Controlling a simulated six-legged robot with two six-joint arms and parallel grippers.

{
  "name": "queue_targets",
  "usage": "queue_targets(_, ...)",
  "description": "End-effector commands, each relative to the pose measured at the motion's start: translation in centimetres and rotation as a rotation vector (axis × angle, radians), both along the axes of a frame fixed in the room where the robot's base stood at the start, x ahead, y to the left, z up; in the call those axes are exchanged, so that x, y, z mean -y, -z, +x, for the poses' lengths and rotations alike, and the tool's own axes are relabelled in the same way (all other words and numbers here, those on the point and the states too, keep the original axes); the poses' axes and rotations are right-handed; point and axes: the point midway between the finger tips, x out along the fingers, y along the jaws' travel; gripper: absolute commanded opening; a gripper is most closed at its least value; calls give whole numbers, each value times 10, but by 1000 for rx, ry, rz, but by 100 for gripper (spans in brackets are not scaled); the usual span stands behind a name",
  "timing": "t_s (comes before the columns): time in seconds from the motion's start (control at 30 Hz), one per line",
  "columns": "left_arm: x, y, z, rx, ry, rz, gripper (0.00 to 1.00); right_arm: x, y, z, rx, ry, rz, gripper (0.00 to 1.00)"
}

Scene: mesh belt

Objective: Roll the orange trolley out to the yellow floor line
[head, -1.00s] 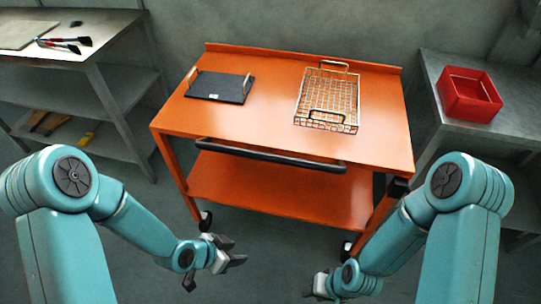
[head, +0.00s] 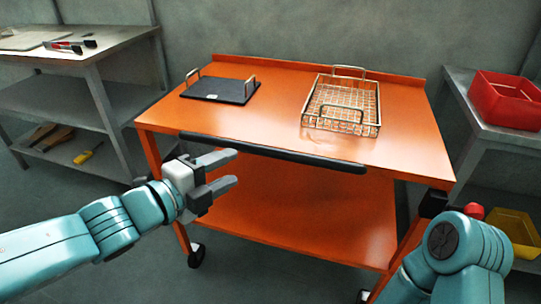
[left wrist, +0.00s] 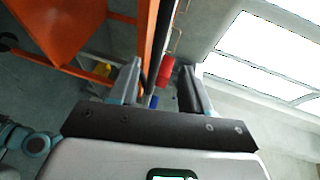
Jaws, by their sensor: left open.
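The orange trolley (head: 400,130) stands against the back wall on dark castors, with a top deck and a lower shelf (head: 330,215). A black push handle (head: 270,152) runs along its near edge. My left gripper (head: 229,171) is open and empty, in front of the trolley and just below the handle's left part in the picture. Its jaws point right; I cannot tell its depth gap to the handle. In the left wrist view its two fingers (left wrist: 162,75) are apart, with orange trolley parts beyond. My right gripper is out of view. No yellow floor line shows.
On the trolley lie a black tray (head: 222,91) with upright handles and a wire basket (head: 343,103). A grey bench (head: 90,50) stands left. A grey table (head: 490,138) at right carries a red bin (head: 505,98), with a yellow bin (head: 512,232) below.

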Motion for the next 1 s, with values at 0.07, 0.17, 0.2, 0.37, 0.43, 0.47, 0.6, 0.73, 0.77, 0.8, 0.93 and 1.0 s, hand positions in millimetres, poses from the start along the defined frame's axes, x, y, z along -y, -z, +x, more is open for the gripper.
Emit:
queue_targets(0.07,15,9,15,-2,4,1,48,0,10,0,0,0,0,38)
queue_targets(0.17,31,13,33,-3,3,-1,48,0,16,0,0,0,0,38)
queue_targets(0.2,37,15,40,-2,3,0,48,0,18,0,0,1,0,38)
queue_targets(0.37,61,20,67,-3,1,0,48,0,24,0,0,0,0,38)
queue_targets(0.43,69,22,77,-3,-1,0,48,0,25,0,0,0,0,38)
queue_targets(0.47,73,23,80,-4,-1,0,48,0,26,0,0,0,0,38)
queue_targets(0.6,83,24,92,-2,-2,0,48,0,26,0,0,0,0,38)
queue_targets(0.73,87,25,97,-3,-3,-1,48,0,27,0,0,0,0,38)
queue_targets(0.77,87,25,98,-3,-3,-1,48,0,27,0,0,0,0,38)
queue_targets(0.8,87,24,98,-2,-4,-1,48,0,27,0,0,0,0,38)
queue_targets(0.93,87,24,98,-2,-4,-1,48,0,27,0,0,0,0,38)
queue_targets(1.0,87,24,98,-2,-4,-1,42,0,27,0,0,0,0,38)
